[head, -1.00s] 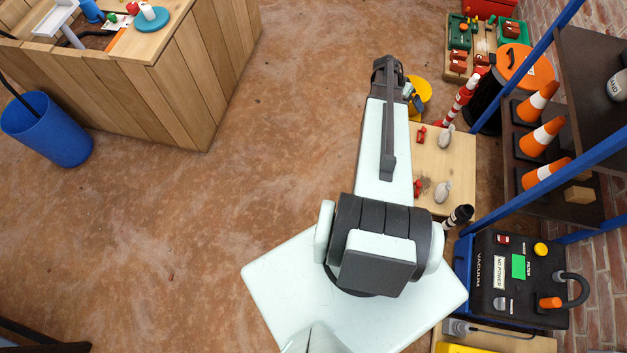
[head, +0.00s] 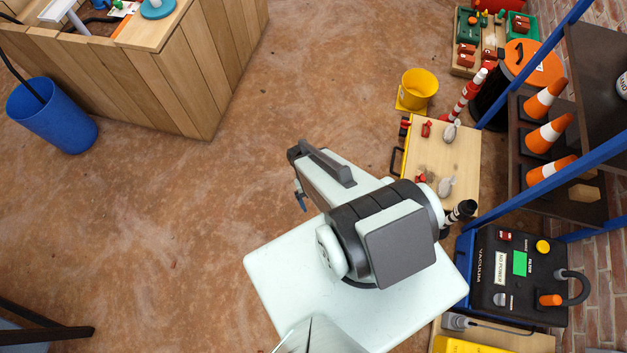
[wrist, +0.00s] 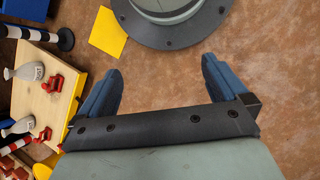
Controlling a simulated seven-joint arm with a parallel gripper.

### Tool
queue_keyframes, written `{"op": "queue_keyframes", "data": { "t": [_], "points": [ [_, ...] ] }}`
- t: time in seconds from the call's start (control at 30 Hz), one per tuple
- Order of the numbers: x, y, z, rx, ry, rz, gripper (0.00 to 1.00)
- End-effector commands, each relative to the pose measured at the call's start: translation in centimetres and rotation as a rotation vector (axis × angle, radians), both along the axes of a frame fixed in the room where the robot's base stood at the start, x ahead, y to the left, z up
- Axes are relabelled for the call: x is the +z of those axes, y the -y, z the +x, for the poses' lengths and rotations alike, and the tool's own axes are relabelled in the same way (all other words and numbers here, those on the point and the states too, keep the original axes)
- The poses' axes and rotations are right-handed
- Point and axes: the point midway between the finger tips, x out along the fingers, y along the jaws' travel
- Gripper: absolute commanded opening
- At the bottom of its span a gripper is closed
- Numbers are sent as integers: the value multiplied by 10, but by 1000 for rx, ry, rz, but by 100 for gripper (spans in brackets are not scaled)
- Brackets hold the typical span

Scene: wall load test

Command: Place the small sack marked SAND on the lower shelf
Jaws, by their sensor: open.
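Two small pale sacks stand on the wooden cart top: one toward its far end (head: 452,132) and one nearer (head: 446,187). They also show at the left of the wrist view (wrist: 25,72). I cannot read a mark on either. A pale object with partial dark lettering (head: 622,86) sits on the upper shelf, cut by the picture edge. The dark lower shelf (head: 560,205) holds orange-and-white cones. My gripper (wrist: 162,65) is open with nothing between its blue fingers. In the head view it is left of the cart, over bare floor, its fingers partly hidden by the arm.
The cart top (head: 430,158) also carries red items. A yellow bucket (head: 420,84) and a red-white post (head: 466,96) stand beyond it. Blue uprights (head: 540,65) frame the shelves. A wooden block (head: 583,193) lies on the lower shelf. A vacuum unit (head: 515,270) stands in front.

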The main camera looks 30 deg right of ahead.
Motion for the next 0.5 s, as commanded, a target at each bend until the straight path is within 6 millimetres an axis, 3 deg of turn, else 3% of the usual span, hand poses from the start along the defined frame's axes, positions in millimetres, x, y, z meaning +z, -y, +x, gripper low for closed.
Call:
{"op": "queue_keyframes", "data": {
  "t": [0.03,0.2,0.5],
  "points": [
    [1,-13,-15,34,-21,28,100],
    [1,-37,-44,105,-68,95,100],
    [1,-44,-53,129,-84,119,100]
  ]
}}
